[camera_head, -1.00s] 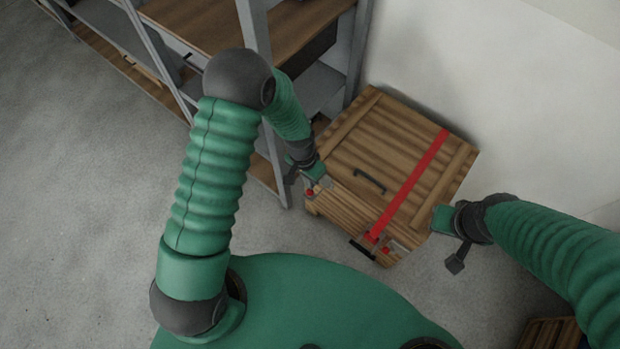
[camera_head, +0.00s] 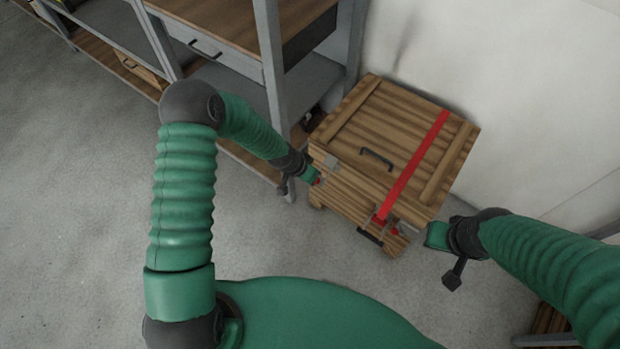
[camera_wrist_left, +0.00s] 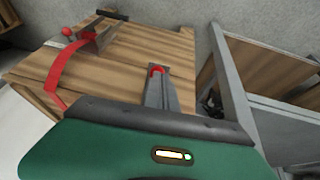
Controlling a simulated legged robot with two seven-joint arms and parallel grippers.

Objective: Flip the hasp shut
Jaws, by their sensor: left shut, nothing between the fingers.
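The wooden crate (camera_head: 345,196) has a closed slatted lid. A grey hasp (camera_head: 331,162) sits at its left front edge, with a red part (camera_head: 317,181) just below. A second hasp (camera_head: 407,229) with red parts is at the right front. My left gripper (camera_head: 313,175) is shut and empty beside the left hasp's red part; contact is unclear. My right gripper (camera_head: 437,236) hangs right of the crate, its fingers unclear.
A red strap (camera_head: 413,172) crosses the lid, right of a black handle (camera_head: 376,158). Another black handle (camera_head: 369,236) is on the front. A metal shelf unit (camera_head: 272,80) stands close on the left, a pale wall (camera_head: 500,80) behind. The floor in front is open.

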